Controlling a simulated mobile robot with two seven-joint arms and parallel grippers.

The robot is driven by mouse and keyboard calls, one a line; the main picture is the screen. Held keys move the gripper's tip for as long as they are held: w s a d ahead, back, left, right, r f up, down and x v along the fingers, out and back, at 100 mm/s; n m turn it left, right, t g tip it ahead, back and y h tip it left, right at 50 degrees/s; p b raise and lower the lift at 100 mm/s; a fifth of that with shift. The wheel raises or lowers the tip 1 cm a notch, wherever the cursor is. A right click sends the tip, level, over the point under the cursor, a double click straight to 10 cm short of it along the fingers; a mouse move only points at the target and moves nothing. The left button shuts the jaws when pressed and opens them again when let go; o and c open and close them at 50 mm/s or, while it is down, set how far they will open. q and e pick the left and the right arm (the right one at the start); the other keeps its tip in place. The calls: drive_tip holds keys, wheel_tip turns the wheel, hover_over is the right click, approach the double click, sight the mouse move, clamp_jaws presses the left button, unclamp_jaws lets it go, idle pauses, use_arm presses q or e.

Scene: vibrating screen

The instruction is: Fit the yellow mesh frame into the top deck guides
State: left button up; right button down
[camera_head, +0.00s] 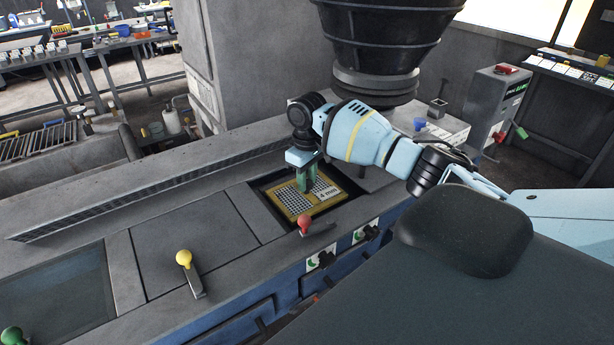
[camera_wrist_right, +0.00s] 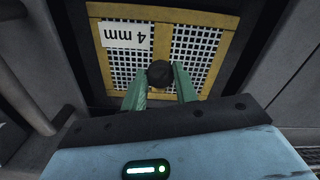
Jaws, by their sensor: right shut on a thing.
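The yellow mesh frame (camera_head: 290,203) has a "4 mm" label and lies at a dark rectangular opening (camera_head: 357,187) in the grey deck. My right gripper (camera_head: 306,187) reaches down onto its middle. In the right wrist view the frame (camera_wrist_right: 165,14) shows two mesh panels, and my green fingers (camera_wrist_right: 160,82) are shut on its round black knob (camera_wrist_right: 160,73). The frame looks roughly lined up with the opening, with a dark gap around it. I cannot tell whether it touches the guides, which are not clearly visible. My left gripper is out of view.
A red-knobbed lever (camera_head: 305,224) stands at the opening's front edge. A yellow-knobbed lever (camera_head: 184,260) and a green knob (camera_head: 12,336) are farther left. A large black hopper (camera_head: 385,45) hangs behind my right arm. A flat closed panel (camera_head: 190,240) lies left of the opening.

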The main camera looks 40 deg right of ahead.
drive_tip(key=shift+f, duration=1.05)
drive_tip(key=c, duration=1)
unclamp_jaws()
drive_tip(key=shift+f, duration=0.1)
wheel_tip(320, 180, up, 8)
drive_tip(key=shift+f, duration=0.1)
drive_tip(key=shift+s, duration=0.1)
